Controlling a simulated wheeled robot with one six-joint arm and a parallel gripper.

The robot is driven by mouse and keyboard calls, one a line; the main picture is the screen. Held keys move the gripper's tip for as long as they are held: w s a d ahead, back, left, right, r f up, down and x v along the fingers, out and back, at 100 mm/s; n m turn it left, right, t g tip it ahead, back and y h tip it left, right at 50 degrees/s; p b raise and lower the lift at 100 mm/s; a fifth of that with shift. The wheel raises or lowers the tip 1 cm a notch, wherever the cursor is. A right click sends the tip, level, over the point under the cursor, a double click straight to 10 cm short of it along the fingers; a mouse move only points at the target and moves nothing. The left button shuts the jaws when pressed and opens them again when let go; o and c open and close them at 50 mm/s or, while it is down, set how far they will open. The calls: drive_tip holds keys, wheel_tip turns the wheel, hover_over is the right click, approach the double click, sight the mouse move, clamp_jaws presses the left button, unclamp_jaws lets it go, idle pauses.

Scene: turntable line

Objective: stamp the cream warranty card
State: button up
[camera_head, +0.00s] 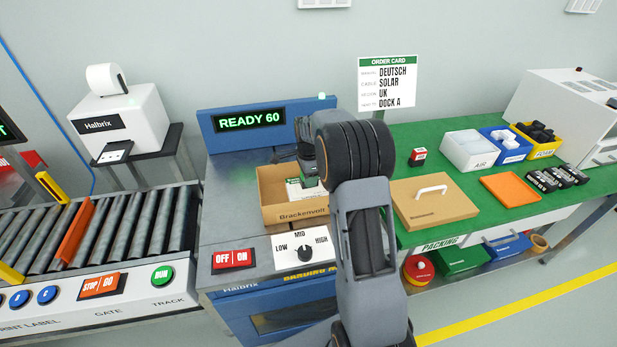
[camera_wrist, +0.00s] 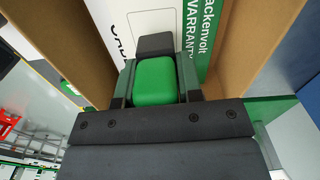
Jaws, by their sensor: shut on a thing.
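The open cardboard box (camera_head: 292,212) stands on the steel top of the blue machine. A white card with a green band reading "WARRANTY" (camera_wrist: 192,35) lies inside it, and a white panel with "CAB..." lettering is beside the band. My gripper (camera_head: 308,172) reaches down into the box and is shut on a green block with a dark grey end, which looks like a stamp (camera_wrist: 155,82). The block is over the card; whether it touches the card I cannot tell. The block and fingers hide part of the card. A red stamp (camera_head: 418,157) stands on the green bench.
A roller conveyor (camera_head: 110,235) is on the left. The machine's display (camera_head: 248,119) reads "READY 60", with a dial and OFF/ON switch in front. The green bench (camera_head: 450,230) holds a cardboard lid (camera_head: 435,203), an orange pad (camera_head: 510,190) and parts bins. Box walls stand close around my gripper.

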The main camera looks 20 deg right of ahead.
drive_tip(key=shift+f, duration=0.55)
idle(1.2)
drive_tip(key=shift+r, duration=0.15)
drive_tip(key=shift+r+p, duration=2.6)
drive_tip(key=shift+r, duration=0.85)
